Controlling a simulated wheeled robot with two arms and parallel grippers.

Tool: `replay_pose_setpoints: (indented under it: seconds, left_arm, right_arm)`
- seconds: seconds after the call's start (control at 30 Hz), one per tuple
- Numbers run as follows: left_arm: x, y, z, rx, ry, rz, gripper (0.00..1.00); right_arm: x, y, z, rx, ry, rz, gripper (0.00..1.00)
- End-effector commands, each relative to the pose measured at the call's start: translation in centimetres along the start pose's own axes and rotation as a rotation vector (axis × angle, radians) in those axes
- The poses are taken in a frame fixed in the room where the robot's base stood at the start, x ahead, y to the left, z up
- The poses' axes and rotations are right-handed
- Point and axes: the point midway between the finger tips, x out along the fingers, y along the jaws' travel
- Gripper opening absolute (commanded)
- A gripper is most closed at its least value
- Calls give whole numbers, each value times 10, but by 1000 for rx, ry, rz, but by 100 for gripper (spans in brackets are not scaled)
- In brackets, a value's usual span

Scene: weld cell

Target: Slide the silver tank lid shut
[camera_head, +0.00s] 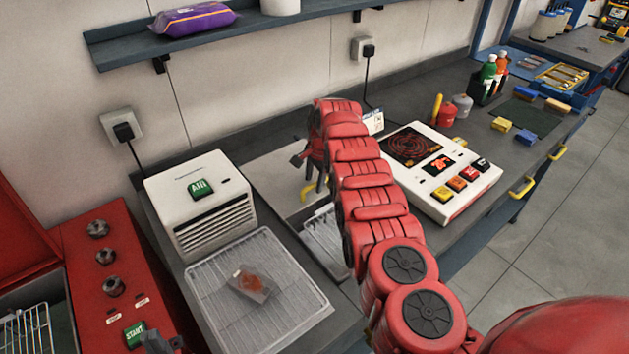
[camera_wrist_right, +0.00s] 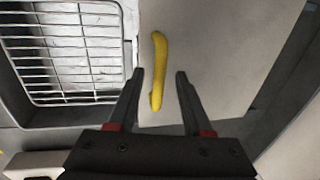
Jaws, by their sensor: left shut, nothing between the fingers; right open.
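The silver tank lid (camera_head: 278,172) lies over part of the tank on the bench in the head view. Its yellow handle (camera_head: 308,191) shows beside my right gripper (camera_head: 322,178), which is partly hidden by its arm. In the right wrist view the lid (camera_wrist_right: 222,55) fills the upper middle, with the yellow handle (camera_wrist_right: 157,95) upright in the picture. My right gripper (camera_wrist_right: 159,74) is open, its fingertips on either side of the handle; contact cannot be told. An uncovered tank part shows a wire basket (camera_wrist_right: 75,55). My left gripper (camera_head: 162,343) is shut and empty at the bottom edge.
A white vented unit (camera_head: 205,205) and a wire rack (camera_head: 225,300) with a small bagged item (camera_head: 250,283) stand left of the tank. A white hotplate (camera_head: 440,190) stands right. A red machine (camera_head: 88,285) is at far left. A shelf (camera_head: 240,32) hangs above.

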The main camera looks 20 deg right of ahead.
Motion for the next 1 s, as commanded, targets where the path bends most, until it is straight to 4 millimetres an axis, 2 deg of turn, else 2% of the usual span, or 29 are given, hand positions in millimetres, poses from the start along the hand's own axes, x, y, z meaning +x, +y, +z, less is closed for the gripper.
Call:
replay_pose_setpoints:
  seconds: [0.37,0.63,1.0]
  left_arm:
    - [0,0,0,0,0,0,0]
    - [0,0,0,0,0,0,0]
    - [0,0,0,0,0,0,0]
  right_arm:
    - [2,1,0,1,0,1,48]
    - [2,1,0,0,0,1,0]
    - [2,1,0,0,0,1,0]
